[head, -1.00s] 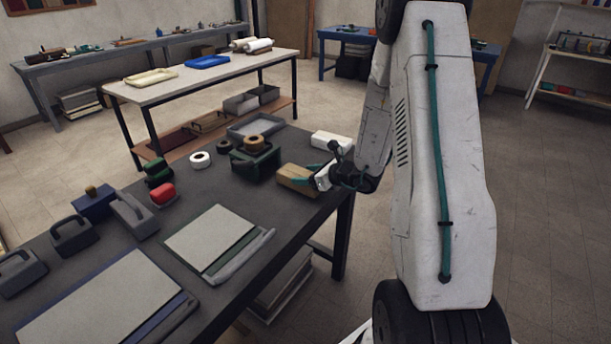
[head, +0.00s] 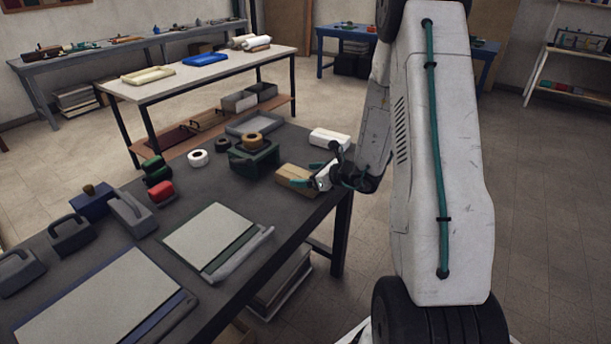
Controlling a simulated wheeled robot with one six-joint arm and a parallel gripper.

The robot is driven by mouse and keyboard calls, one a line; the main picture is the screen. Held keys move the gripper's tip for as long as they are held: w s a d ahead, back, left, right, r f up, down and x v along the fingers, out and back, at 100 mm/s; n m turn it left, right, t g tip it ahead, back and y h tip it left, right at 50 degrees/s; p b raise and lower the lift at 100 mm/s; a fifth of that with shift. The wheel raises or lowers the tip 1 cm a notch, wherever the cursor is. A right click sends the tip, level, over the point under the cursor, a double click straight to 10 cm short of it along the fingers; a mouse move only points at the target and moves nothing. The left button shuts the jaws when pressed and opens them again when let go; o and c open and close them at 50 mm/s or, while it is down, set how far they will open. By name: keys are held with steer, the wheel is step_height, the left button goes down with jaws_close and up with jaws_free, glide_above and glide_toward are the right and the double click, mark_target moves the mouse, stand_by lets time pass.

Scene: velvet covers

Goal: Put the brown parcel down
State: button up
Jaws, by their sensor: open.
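The brown parcel (head: 292,175) lies on the dark table (head: 215,195) near its right edge. My gripper (head: 318,176) is at the parcel's right end, with its teal-tipped fingers spread. One finger shows at the parcel's far side and one at its near side. The jaws are open, and I cannot tell whether either finger touches the parcel. The parcel's right end is partly hidden by the gripper.
A dark green tape dispenser (head: 255,160) is left of the parcel. A paper trimmer (head: 210,238) lies in front, with bare tabletop between. A pale table (head: 180,80) stands further back.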

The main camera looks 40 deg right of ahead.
steer(key=v, duration=1.1)
steer(key=s+a+r+n+g+y, duration=0.3)
steer(key=s+a+r+n+g, duration=0.15)
steer(key=a+r+n, duration=0.4)
steer(key=s+a+r+n+g+y, duration=0.2)
steer(key=s+a+r+n+g, duration=0.3)
steer(key=a+n, duration=0.65)
steer(key=s+a+r+n+g+h, duration=0.1)
steer(key=s+r+n+h, duration=0.2)
steer(key=s+n, duration=0.3)
steer(key=s+a+r+n+g+h, duration=0.1)
steer(key=s+r+n+h, duration=0.2)
steer(key=s+n+h, duration=0.3)
steer(key=s, duration=0.3)
steer(key=shift+a+r+h, duration=0.25)
steer(key=shift+a+h, duration=0.05)
steer(key=shift+a, duration=0.05)
